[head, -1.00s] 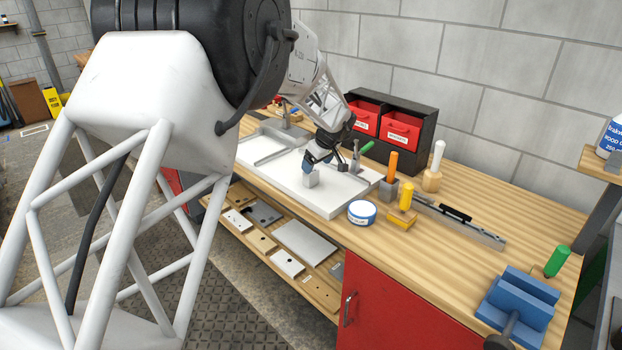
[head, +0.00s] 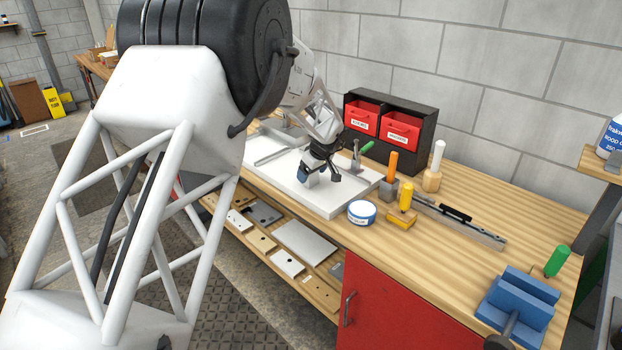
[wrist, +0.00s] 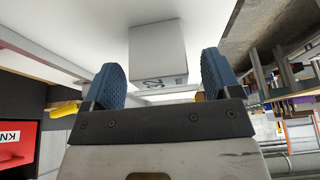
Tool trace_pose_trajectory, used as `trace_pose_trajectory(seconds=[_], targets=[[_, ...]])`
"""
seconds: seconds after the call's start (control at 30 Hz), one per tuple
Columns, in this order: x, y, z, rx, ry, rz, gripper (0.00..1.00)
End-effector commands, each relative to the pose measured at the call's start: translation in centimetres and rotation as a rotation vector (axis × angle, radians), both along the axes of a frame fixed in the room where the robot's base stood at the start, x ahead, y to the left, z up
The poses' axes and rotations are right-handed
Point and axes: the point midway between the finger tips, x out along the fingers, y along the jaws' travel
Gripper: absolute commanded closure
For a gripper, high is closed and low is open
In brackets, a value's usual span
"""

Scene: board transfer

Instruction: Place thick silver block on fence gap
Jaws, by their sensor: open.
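The silver-grey block (wrist: 158,50) stands on the white board (head: 325,208). It carries dark printed marks on one face in the wrist view. My gripper (wrist: 160,80) is open, with its two blue-padded fingers on either side of the block's near end and visible space at both sides. In the head view my gripper (head: 310,177) is low over the board at the block (head: 312,182), which it partly covers. A grey rail (head: 274,156), possibly part of the fence, lies on the board to the left. I cannot make out the gap.
A hammer (head: 356,152) stands behind my gripper. Red bins (head: 402,130) stand at the back. A round blue-and-white tin (head: 362,212) and upright coloured-handled tools (head: 392,165) are to the right.

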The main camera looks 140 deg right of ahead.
Motion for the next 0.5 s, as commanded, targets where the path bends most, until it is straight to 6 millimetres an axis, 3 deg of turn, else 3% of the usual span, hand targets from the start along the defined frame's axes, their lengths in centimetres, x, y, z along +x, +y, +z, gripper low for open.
trace_pose_trajectory(seconds=[0.2, 0.5], targets=[[0.0, -0.8, -1.9, 0.000, 0.001, 0.000, 0.17], [0.0, -0.9, -2.2, 0.000, 0.001, 0.000, 0.17]])
